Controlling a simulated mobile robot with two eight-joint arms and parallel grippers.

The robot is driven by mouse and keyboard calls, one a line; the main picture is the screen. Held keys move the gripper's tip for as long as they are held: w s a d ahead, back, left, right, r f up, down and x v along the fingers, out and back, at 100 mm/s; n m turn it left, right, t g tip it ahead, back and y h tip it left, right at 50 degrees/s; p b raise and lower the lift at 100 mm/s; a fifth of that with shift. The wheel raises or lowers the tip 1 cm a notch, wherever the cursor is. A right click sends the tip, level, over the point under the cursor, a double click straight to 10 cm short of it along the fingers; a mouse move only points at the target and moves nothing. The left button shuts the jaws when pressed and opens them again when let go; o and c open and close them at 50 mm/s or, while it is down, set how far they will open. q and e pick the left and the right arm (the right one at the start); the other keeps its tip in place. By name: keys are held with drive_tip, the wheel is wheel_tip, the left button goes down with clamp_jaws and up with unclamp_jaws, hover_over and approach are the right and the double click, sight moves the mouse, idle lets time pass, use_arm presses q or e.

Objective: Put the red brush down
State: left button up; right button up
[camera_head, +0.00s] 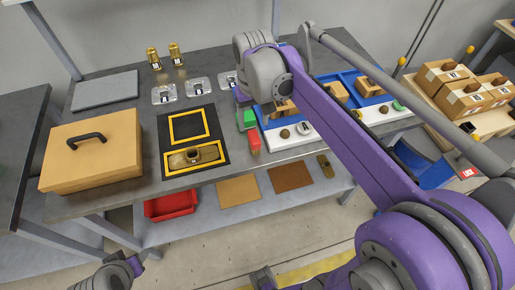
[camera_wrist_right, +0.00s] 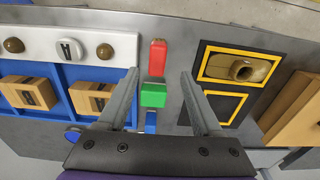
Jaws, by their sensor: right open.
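The red brush (camera_head: 254,142) lies on the grey table near its front edge, just left of the white and blue fixture tray. It also shows in the right wrist view (camera_wrist_right: 157,57), just beyond the fingertips. A green block (camera_wrist_right: 153,95) lies in line with it, with blue behind. My right gripper (camera_wrist_right: 159,75) is open over the table, its fingers either side of the green block and short of the red brush. I see nothing held between the fingers. In the head view my right arm hides most of this gripper.
The fixture tray (camera_wrist_right: 117,44) holds tan blocks and round brown pieces. A black mat with yellow frames (camera_head: 163,130) carries a brass part (camera_head: 193,156). A tan case (camera_head: 92,152) stands at the left. Cardboard boxes (camera_head: 443,75) stand at the right. A red bin (camera_head: 171,205) sits below.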

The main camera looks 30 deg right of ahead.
drive_tip(key=s+a+f+n+t, duration=0.1)
drive_tip(key=s+a+f+t, duration=0.1)
drive_tip(key=s+f, duration=0.3)
drive_tip(key=s+a+f+n+t, duration=0.1)
drive_tip(key=s+a+f+t, duration=0.2)
drive_tip(key=s+f, duration=0.3)
drive_tip(key=s+a, duration=0.1)
drive_tip(key=s, duration=0.2)
drive_tip(key=shift+s+n, duration=0.3)
drive_tip(key=shift+s, duration=0.1)
drive_tip(key=shift+a, duration=0.1)
drive_tip(key=shift+w+r, duration=0.15)
drive_tip(key=shift+r, duration=0.25)
